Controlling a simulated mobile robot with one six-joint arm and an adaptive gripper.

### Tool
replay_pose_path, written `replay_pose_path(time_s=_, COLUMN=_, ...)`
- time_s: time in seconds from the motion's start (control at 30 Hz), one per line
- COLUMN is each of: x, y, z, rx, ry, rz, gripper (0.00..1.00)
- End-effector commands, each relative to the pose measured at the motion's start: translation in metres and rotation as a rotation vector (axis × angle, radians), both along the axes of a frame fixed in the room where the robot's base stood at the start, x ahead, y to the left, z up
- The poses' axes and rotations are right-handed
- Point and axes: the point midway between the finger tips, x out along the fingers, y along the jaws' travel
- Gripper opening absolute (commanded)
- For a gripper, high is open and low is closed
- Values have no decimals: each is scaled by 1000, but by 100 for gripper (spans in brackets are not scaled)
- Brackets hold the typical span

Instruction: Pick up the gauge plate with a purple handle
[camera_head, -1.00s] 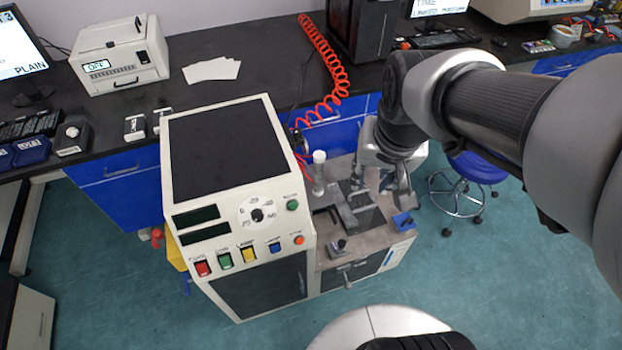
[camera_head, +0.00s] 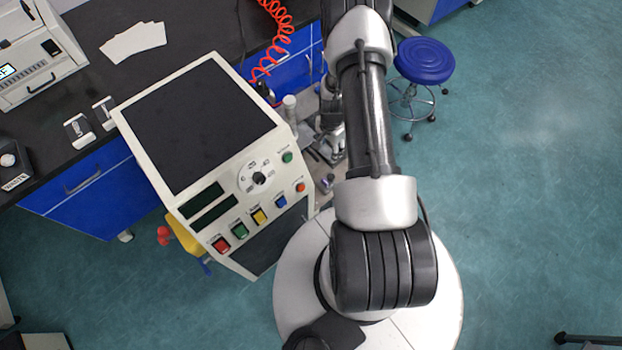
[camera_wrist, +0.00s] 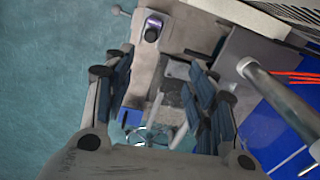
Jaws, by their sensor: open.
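The gauge plate (camera_wrist: 152,31) shows in the wrist view as a small block with a purple top, near the top of the picture on the beige machine platform. In the head view it shows small (camera_head: 327,183) on the platform beside my arm. My gripper (camera_wrist: 158,102) is open, its two dark-padded fingers spread apart over the platform. Nothing is visibly held between them. The gauge plate is beyond the fingertips in the wrist view and apart from them. In the head view my arm hides most of my gripper and part of the platform.
The rheometer (camera_head: 195,125) with its coloured buttons stands left of my arm. A pale upright cylinder (camera_head: 290,108) rises from the platform close to my gripper. A red coiled hose (camera_head: 275,35) hangs behind.

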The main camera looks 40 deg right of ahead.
Motion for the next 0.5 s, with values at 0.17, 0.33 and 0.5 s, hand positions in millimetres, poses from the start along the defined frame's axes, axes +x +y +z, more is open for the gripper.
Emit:
replay_pose_path(time_s=0.17, x=-19, y=-2, z=-37, rx=12, ry=17, rz=-69, gripper=52)
replay_pose_path(time_s=0.33, x=-22, y=-2, z=-62, rx=12, ry=19, rz=-77, gripper=52)
replay_pose_path(time_s=0.5, x=-22, y=-1, z=-100, rx=12, ry=19, rz=-75, gripper=52)
